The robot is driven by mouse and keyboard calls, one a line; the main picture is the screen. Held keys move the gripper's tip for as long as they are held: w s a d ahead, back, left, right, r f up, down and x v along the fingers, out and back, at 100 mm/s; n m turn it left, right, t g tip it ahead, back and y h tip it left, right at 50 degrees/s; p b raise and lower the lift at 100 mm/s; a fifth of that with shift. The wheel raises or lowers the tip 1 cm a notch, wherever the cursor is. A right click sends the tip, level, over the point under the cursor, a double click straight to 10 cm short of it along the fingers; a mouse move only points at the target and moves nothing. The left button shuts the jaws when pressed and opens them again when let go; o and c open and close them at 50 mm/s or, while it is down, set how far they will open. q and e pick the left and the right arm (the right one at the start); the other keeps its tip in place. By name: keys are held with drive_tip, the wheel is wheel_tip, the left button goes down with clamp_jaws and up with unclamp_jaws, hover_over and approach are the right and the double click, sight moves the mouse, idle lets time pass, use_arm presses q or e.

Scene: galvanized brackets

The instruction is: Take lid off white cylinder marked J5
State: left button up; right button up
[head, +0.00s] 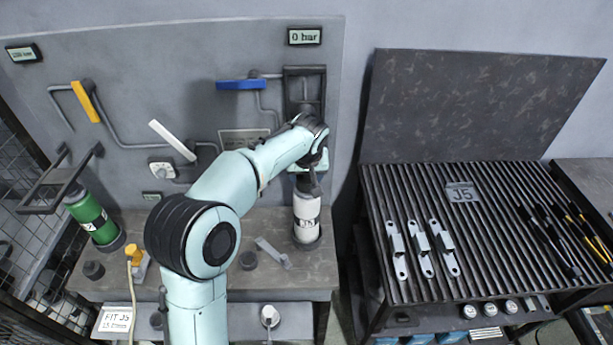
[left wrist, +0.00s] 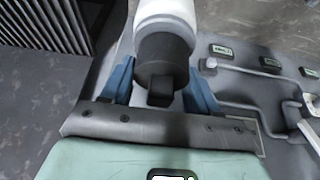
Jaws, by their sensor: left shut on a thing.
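The white cylinder marked J5 (head: 306,208) stands upright at the right end of the grey bench, against the back panel. In the left wrist view the white cylinder (left wrist: 166,12) is joined to a dark round lid (left wrist: 163,52) with a square knob. No gap shows between lid and cylinder. My right gripper is out of view.
A green cylinder (head: 88,212) stands at the bench's left. Dark caps, such as one (head: 248,260), and a clear strip (head: 272,250) lie on the bench. A blue handle (head: 240,85) and a 0 bar display (head: 304,36) are on the panel. A slatted rack (head: 400,185) with brackets stands right.

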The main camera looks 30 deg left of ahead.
use_arm(q)
wheel_tip(320, 180, up, 10)
drive_tip(key=shift+w+f+p, duration=0.1)
drive_tip(key=shift+p, duration=0.55)
drive_tip(key=shift+r, duration=4.8)
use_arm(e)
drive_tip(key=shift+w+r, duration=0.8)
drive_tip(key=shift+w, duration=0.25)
